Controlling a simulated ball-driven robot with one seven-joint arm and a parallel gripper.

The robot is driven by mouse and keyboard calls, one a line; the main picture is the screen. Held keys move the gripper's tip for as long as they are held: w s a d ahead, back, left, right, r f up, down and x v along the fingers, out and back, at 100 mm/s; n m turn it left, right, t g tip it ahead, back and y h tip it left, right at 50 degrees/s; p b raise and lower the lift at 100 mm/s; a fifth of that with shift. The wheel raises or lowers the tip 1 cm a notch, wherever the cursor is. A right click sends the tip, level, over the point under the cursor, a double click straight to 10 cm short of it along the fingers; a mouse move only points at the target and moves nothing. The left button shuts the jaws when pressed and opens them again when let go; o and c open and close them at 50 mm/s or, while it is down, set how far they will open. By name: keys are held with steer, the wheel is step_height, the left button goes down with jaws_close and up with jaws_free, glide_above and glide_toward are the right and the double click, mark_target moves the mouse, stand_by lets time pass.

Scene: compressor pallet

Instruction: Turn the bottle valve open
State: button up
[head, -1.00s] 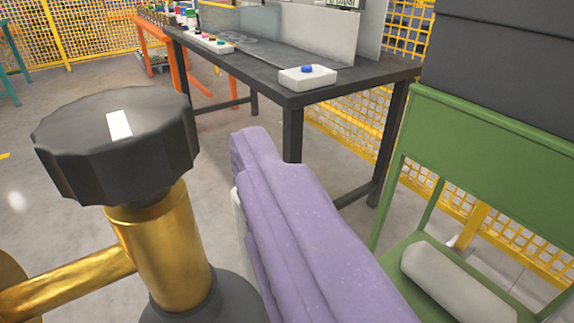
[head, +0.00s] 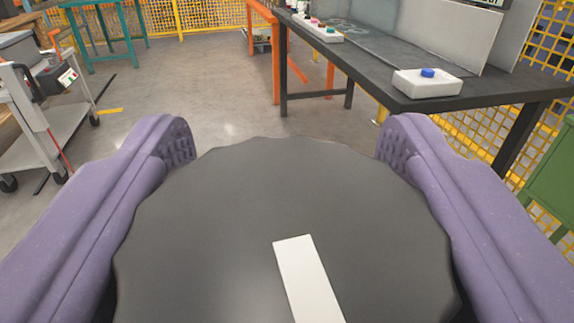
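The bottle valve's black scalloped knob (head: 215,230) fills the lower middle of the head view, close to the camera. A white mark (head: 306,280) on its top runs toward the bottom edge, tilted slightly. My gripper (head: 284,145) has its two purple fingers spread apart, one on each side of the knob. The fingertips reach to the knob's far side, and their ribbed inner pads show there. I cannot tell whether the pads touch the rim. The brass valve body and the bottle below are hidden under the knob.
A dark workbench (head: 400,85) stands ahead to the right, with a white box with a blue button (head: 428,84) on it. A grey cart (head: 40,130) is at the left. Open floor (head: 215,90) lies between.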

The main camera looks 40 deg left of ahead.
steer(key=shift+c, duration=0.9)
steer(key=shift+y+p, duration=0.3)
steer(key=shift+p, duration=0.05)
steer(key=shift+r+n+g+y+p, duration=0.15)
steer(key=shift+n+g+y+p, duration=0.65)
steer(key=shift+n+g+p, duration=0.3)
steer(key=shift+s+a+n+g+y+p, duration=0.15)
steer(key=shift+n+g+y+p, duration=0.25)
steer(key=shift+n+g+y, duration=0.65)
steer(key=shift+s+n+g+y+p, duration=0.1)
steer(key=shift+n+g+y+p, duration=0.4)
steer(key=shift+g, duration=0.95)
steer(key=shift+n+g, duration=0.3)
steer(key=shift+n, duration=0.05)
steer(key=o, duration=1)
steer(key=shift+c, duration=0.2)
